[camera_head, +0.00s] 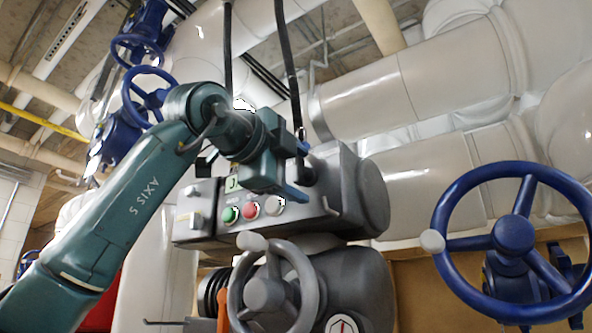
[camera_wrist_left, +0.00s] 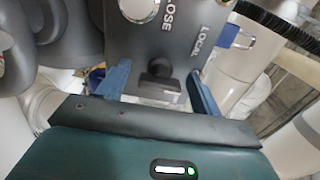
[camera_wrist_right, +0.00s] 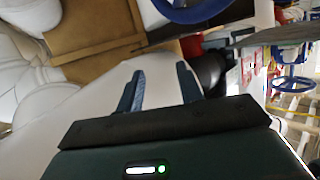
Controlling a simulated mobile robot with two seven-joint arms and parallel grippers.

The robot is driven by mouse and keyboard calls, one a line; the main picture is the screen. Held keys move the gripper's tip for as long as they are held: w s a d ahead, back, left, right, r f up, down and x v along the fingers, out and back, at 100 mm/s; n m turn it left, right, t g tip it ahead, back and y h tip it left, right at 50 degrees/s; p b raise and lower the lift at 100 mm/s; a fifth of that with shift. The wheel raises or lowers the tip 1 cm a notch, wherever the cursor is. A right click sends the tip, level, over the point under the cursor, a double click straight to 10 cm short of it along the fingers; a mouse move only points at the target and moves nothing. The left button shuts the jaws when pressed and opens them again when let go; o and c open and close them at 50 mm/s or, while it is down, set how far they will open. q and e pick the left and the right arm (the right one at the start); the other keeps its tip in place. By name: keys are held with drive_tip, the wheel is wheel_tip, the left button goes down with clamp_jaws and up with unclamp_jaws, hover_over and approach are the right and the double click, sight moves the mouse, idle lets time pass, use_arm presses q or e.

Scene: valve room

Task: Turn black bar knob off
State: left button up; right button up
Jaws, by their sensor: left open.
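The black bar knob (camera_wrist_left: 160,84) sticks out of the dark grey panel (camera_wrist_left: 180,40), next to the lettering "LOCAL". In the head view the knob (camera_head: 307,172) is partly hidden by my left gripper (camera_head: 298,170). That gripper is open, with one blue finger on each side of the knob in the left wrist view (camera_wrist_left: 158,76). A gap shows between each finger and the knob; contact cannot be told. My right gripper (camera_wrist_right: 160,72) is open and empty in the right wrist view, and is outside the head view.
Green (camera_head: 230,214), red (camera_head: 250,209) and white (camera_head: 275,206) buttons sit left of the knob on the control box. A grey handwheel (camera_head: 266,294) stands below. A large blue handwheel (camera_head: 513,234) is at right. White pipes (camera_head: 420,85) run behind.

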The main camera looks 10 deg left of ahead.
use_arm(q)
drive_tip(key=b+v, duration=0.2)
drive_tip(key=v, duration=1.1)
use_arm(e)
drive_tip(key=f, duration=0.2)
drive_tip(key=a+n, duration=0.1)
drive_tip(key=shift+w+a+f, duration=0.1)
drive_tip(key=shift+w+f, duration=0.25)
drive_tip(key=shift+f, duration=0.05)
